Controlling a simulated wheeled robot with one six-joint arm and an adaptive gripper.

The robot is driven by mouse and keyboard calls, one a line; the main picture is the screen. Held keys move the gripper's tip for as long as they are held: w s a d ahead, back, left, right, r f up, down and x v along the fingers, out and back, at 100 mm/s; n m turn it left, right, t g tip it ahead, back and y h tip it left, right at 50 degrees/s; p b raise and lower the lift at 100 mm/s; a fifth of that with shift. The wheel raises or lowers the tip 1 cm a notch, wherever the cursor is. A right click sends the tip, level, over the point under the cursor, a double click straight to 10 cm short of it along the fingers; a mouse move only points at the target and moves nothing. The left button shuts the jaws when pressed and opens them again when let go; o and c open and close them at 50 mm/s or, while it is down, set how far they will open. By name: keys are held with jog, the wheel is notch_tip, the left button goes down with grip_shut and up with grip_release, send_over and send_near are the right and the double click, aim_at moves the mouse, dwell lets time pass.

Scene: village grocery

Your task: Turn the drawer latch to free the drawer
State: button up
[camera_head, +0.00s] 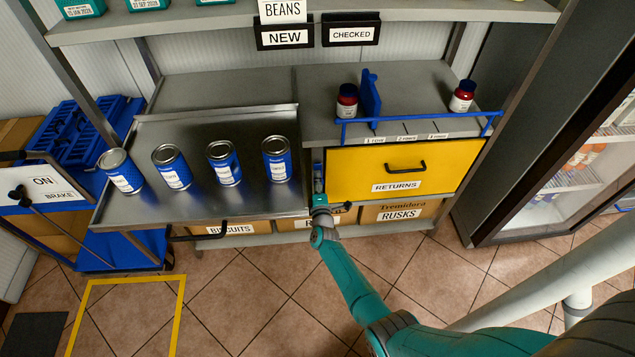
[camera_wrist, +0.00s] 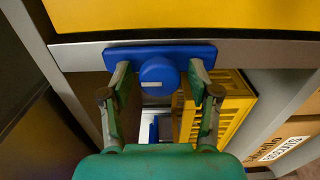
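The yellow drawer (camera_head: 355,178), labelled RETURNS, is shut under the right part of the counter. Its front also fills the top of the wrist view (camera_wrist: 190,15). A short white mark on the knob lies about level. My gripper (camera_wrist: 160,76) is open with one finger on each side of the knob, and a small gap shows on both sides. In the head view my gripper (camera_head: 319,200) is at the drawer's lower left; the knob cannot be made out there.
A steel tray (camera_head: 250,203) with several blue cans stands left of my gripper. Boxes (camera_head: 400,211) sit on the shelf below the drawer. A yellow crate (camera_wrist: 235,110) is behind my right finger. The floor in front is clear.

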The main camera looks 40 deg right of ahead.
jog(key=v, duration=1.2)
dwell(0.6)
jog(key=s+a+r+m+t+y, duration=0.1)
jog(key=s+a+r+m+y, duration=0.1)
jog(key=s+a, duration=0.45)
jog(key=s+a+r+m+y, duration=0.1)
jog(key=s+a+r+y, duration=0.15)
jog(key=s, duration=0.75)
jog(key=s+a+r+m+t+y, duration=0.1)
jog(key=s+a+r+m+y, duration=0.1)
jog(key=s+a, duration=0.5)
jog(key=s+a+r+m+g+y, duration=0.1)
jog(key=s+a+r+m, duration=0.1)
jog(key=s+r, duration=0.6)
jog(key=s+a+r+m+g+y, duration=0.1)
jog(key=s+r+m, duration=0.3)
jog(key=s+r, duration=0.5)
jog(key=shift+a+r+y, duration=0.35)
jog(key=shift+r+y, duration=0.2)
jog(key=shift+y, duration=0.2)
